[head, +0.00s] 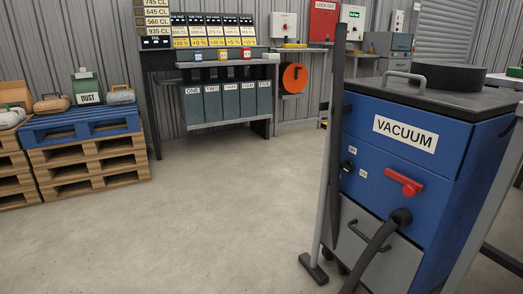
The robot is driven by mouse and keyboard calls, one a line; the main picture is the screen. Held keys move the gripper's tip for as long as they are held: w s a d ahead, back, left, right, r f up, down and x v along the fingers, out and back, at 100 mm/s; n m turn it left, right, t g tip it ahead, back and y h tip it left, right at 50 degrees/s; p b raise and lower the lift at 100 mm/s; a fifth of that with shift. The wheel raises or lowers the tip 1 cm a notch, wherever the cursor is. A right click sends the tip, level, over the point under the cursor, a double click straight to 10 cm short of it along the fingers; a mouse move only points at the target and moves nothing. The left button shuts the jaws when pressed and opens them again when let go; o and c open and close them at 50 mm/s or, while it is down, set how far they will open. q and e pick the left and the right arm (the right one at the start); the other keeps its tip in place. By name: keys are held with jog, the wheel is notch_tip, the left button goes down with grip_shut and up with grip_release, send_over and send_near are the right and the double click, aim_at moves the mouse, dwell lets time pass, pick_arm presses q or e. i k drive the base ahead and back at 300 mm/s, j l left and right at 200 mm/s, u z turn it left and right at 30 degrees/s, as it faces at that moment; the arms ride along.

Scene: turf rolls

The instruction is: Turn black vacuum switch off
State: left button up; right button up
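The vacuum (405,110) is a blue cabinet with a dark top and a white VACUUM label, standing at the right in the head view. A small black switch (347,166) sits low on the left part of its blue front. Two small white labels (362,173) are beside the switch; their text is too small to read surely, so I cannot tell the switch's setting. A red handle (404,181) is to the right of the switch. A black hose (378,245) leaves the front below it. Neither of my grippers is in view.
A grey upright pole (324,180) with a floor foot and a tall dark strip (336,120) stand close to the vacuum's left edge, near the switch. A blue pallet (80,125) tops wooden pallets at left. A rack (215,65) stands behind. The middle floor is clear.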

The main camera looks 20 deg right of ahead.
aim_at(348, 166)
jog(key=i+j+z, duration=0.1)
jog(key=i, duration=0.6)
jog(key=i+j, duration=0.2)
jog(key=i, duration=0.5)
jog(key=l+z, duration=0.05)
